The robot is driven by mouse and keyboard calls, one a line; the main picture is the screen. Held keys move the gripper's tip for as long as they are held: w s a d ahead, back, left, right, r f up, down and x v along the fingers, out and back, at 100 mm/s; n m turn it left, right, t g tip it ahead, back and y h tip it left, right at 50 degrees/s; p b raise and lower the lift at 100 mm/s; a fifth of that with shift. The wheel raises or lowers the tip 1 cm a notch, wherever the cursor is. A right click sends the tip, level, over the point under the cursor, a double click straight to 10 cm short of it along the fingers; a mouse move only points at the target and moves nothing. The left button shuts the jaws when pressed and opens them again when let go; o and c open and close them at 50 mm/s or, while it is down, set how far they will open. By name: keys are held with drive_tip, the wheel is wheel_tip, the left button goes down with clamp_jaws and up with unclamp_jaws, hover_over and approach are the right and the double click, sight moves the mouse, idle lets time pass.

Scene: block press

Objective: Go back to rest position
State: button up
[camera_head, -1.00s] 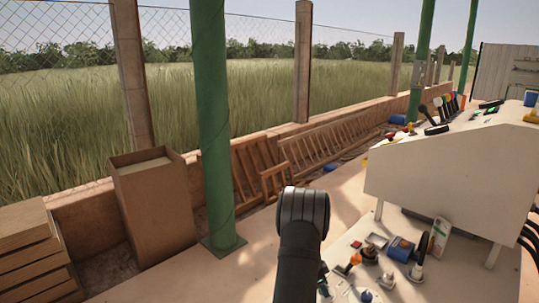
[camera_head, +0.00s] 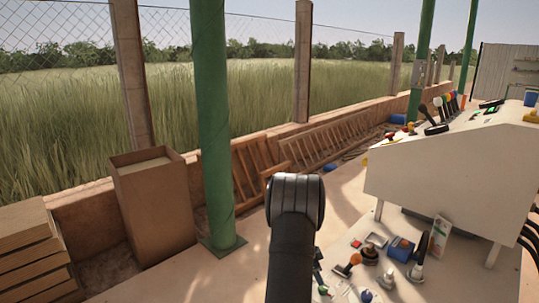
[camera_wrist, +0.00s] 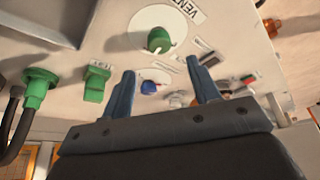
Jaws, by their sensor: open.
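My gripper (camera_wrist: 160,101) shows in the wrist view with two blue fingers held apart and nothing between them. Beyond the fingers is the pale control panel (camera_wrist: 230,40), with a green knob (camera_wrist: 159,40) on a white dial and a blue knob (camera_wrist: 148,87). The gripper seems apart from these controls, though the exact gap is hard to tell. In the head view my black arm link stands at the bottom centre, left of the low panel; the gripper itself is hidden there.
The low panel carries a red button (camera_head: 355,259), a blue box (camera_head: 400,249) and levers. A white console (camera_head: 440,175) stands behind it at the right. A green post (camera_head: 210,120) and a cardboard box (camera_head: 152,205) stand left. Green connectors (camera_wrist: 38,85) and black cables lie at the wrist view's left.

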approach(323, 287)
drive_tip(key=x, duration=0.8)
drive_tip(key=shift+d+f, duration=0.15)
drive_tip(key=shift+f, duration=0.15)
drive_tip(key=shift+s+r+n+t, duration=0.1)
drive_tip(key=shift+n+t, duration=0.2)
drive_tip(key=shift+n, duration=0.6)
drive_tip(key=n, duration=0.2)
drive_tip(key=n+t+y, duration=0.1)
drive_tip(key=n, duration=0.2)
drive_tip(key=shift+s+d+t, duration=0.1)
drive_tip(key=shift+t, duration=0.2)
drive_tip(key=shift+n+t+y, duration=0.5)
drive_tip(key=shift+n+y, duration=0.1)
drive_tip(key=shift+n, duration=1)
drive_tip(key=shift+d+n, duration=0.1)
drive_tip(key=shift+n, duration=0.2)
drive_tip(key=shift+n+t+y, duration=0.3)
drive_tip(key=shift+n+y, duration=0.5)
drive_tip(key=shift+n, duration=1)
